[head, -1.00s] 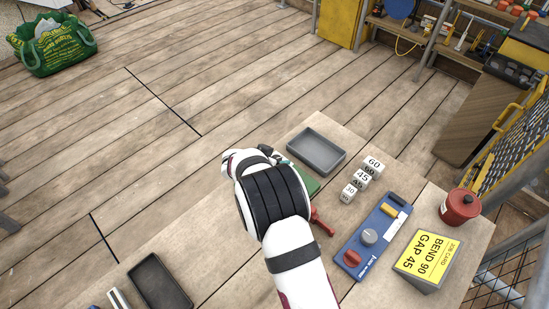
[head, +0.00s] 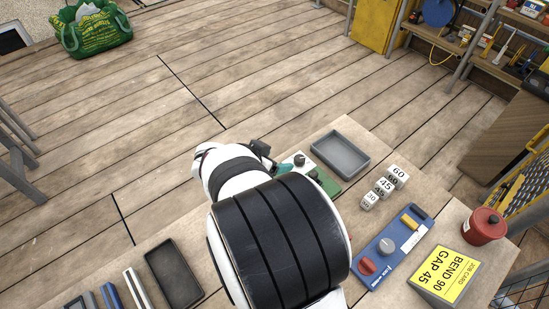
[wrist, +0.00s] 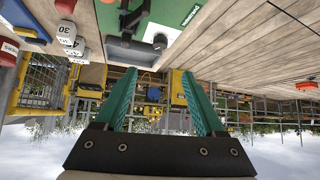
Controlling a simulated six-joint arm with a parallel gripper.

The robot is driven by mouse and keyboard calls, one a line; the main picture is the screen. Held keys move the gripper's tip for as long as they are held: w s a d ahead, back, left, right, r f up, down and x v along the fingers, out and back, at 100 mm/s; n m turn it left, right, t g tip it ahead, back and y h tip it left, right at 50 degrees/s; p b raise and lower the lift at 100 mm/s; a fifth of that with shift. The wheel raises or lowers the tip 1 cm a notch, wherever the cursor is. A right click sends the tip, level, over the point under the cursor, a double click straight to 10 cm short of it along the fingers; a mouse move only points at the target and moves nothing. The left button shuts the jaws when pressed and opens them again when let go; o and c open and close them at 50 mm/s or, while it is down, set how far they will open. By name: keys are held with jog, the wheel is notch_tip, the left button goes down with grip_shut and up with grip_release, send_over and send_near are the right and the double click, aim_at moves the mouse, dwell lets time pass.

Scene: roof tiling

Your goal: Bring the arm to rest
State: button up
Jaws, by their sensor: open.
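My arm rises from the bottom middle of the head view, with its dark-banded joint large and close to the camera. My gripper (wrist: 162,95) shows in the wrist view as two teal fingers, spread apart with nothing between them. In the head view only a bit of the teal gripper shows beyond my arm, beside the green device (head: 327,184) on the table. The green device also shows at the top of the wrist view (wrist: 191,12), apart from the fingers. My arm hides part of the table.
The wooden table (head: 447,222) bears a grey tray (head: 340,153), several numbered blocks (head: 385,184), a blue panel (head: 391,249), a red pot (head: 485,226) and a yellow job card (head: 444,273). A dark tray (head: 174,275) lies lower left. Open plank floor lies beyond.

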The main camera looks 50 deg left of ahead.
jog(key=w+d+r+m+y, duration=0.1)
jog(key=w+d+r+y, duration=0.15)
jog(key=w+r, duration=0.5)
jog(key=w+d+r+m+g+y, duration=0.1)
jog(key=d+r, duration=0.2)
jog(key=d, duration=0.3)
jog(key=w+d+r+g+y, duration=0.1)
jog(key=d+r+y, duration=0.15)
jog(key=d, duration=0.35)
jog(key=s+d+f+m+g+h, duration=0.2)
jog(key=s+d+m+g+h, duration=0.1)
jog(key=s+d, duration=0.7)
jog(key=s+d+f+m+g+h, duration=0.3)
jog(key=s+d, duration=0.7)
jog(key=d, duration=0.7)
jog(key=shift+s+d+m+g+h, duration=0.2)
jog(key=shift+s+m+g+h, duration=0.1)
jog(key=shift+s+g, duration=0.1)
